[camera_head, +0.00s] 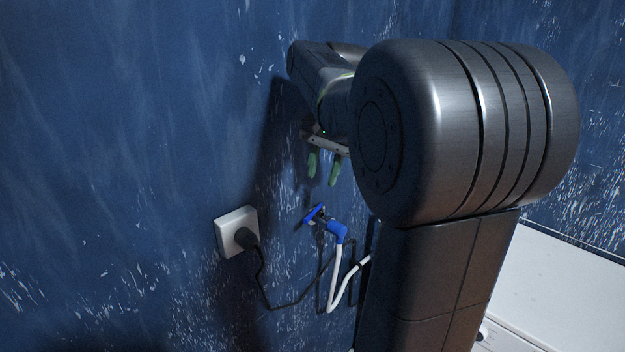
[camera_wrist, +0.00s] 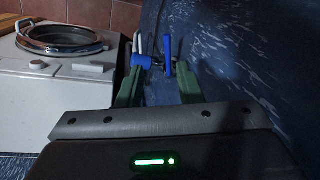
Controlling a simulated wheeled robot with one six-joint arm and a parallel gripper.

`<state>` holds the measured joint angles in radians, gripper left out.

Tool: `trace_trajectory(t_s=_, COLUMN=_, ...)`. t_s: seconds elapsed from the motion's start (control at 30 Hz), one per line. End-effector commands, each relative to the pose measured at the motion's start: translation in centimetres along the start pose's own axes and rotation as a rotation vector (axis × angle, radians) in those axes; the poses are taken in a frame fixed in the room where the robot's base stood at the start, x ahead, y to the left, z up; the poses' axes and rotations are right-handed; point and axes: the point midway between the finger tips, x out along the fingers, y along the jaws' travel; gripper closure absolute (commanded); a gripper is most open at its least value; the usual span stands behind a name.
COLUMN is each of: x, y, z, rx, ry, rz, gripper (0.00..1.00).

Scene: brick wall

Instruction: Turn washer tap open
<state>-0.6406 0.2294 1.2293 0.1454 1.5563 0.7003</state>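The washer tap (camera_head: 316,213) is on the blue wall, with a blue lever handle and a blue hose connector (camera_head: 336,231) below right of it. In the wrist view the tap's handle (camera_wrist: 167,56) stands upright, with the blue connector (camera_wrist: 141,60) at its left. My gripper (camera_head: 323,170) has two green fingers, spread apart with nothing between them. In the head view it is above the tap, apart from it. In the wrist view the tap shows ahead, between the fingertips of my gripper (camera_wrist: 159,72).
A wall socket (camera_head: 237,230) with a black plug and cord is left of the tap. A white hose (camera_head: 340,285) hangs from the connector. A white washing machine (camera_wrist: 80,88) with a round door stands at left in the wrist view. My arm covers much of the head view.

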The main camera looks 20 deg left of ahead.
Motion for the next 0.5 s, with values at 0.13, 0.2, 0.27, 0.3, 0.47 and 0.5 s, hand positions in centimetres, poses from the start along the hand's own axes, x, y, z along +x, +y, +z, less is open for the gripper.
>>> trace_trajectory(t_s=0.13, x=-1.5, y=-1.1, z=0.1, rx=0.002, ry=-0.003, rz=-0.003, gripper=0.67)
trace_trajectory(t_s=0.2, x=-1.1, y=-1.1, z=0.1, rx=0.003, ry=-0.005, rz=-0.003, gripper=0.67)
trace_trajectory(t_s=0.27, x=-0.4, y=-1.1, z=0.1, rx=0.004, ry=-0.006, rz=-0.002, gripper=0.67)
trace_trajectory(t_s=0.3, x=0.2, y=-1.1, z=0.1, rx=0.003, ry=-0.006, rz=-0.001, gripper=0.67)
trace_trajectory(t_s=0.47, x=3.3, y=-1.1, z=0.2, rx=0.002, ry=-0.007, rz=0.0, gripper=0.67)
trace_trajectory(t_s=0.5, x=4.2, y=-1.1, z=0.2, rx=0.002, ry=-0.008, rz=0.0, gripper=0.67)
